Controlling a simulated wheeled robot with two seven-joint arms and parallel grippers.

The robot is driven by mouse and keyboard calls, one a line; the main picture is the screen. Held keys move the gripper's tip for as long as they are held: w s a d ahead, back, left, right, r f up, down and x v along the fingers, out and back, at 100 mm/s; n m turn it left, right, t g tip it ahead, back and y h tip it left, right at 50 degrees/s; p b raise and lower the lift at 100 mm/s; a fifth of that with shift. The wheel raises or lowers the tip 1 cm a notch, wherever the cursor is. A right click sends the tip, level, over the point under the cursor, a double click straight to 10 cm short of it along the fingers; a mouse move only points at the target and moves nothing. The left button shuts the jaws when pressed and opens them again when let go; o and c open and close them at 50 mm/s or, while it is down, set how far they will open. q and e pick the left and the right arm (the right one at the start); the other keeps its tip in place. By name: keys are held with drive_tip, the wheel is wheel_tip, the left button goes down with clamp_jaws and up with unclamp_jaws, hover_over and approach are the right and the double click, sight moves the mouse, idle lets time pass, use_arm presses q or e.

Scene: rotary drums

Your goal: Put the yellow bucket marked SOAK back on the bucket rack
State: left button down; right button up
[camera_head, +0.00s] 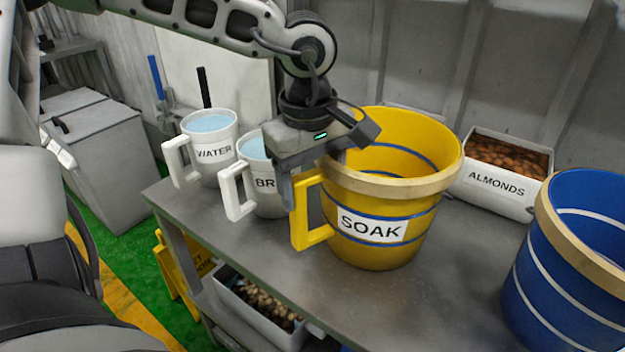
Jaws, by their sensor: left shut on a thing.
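The yellow bucket marked SOAK (385,252) stands upright on the grey metal table (310,285). It has blue bands, a tan rim and a yellow handle on its left side. It looks empty in the part of the inside that shows. My left gripper (297,190) comes down from above and is shut on the bucket's handle, hiding the handle's upper part. I see no bucket rack that I can make out for certain. My right gripper is not in view.
A white WATER jug (210,170) and a second white jug (262,200), partly hidden by my gripper, stand left of the bucket. An ALMONDS bin (492,190) is behind right. A blue bucket (572,275) stands at right. A yellow floor sign (175,265) is below left.

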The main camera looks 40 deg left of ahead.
use_arm(q)
drive_tip(key=shift+c, duration=1.3)
unclamp_jaws()
drive_tip(key=shift+r+p, duration=0.25)
drive_tip(key=shift+p, duration=0.15)
wheel_tip(320, 180, up, 12)
drive_tip(key=shift+s+f+p, duration=0.15)
drive_tip(key=shift+s+p, duration=0.15)
drive_tip(key=shift+s, duration=0.05)
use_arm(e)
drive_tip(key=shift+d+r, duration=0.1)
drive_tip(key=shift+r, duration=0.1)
use_arm(q)
drive_tip(key=shift+s, duration=0.1)
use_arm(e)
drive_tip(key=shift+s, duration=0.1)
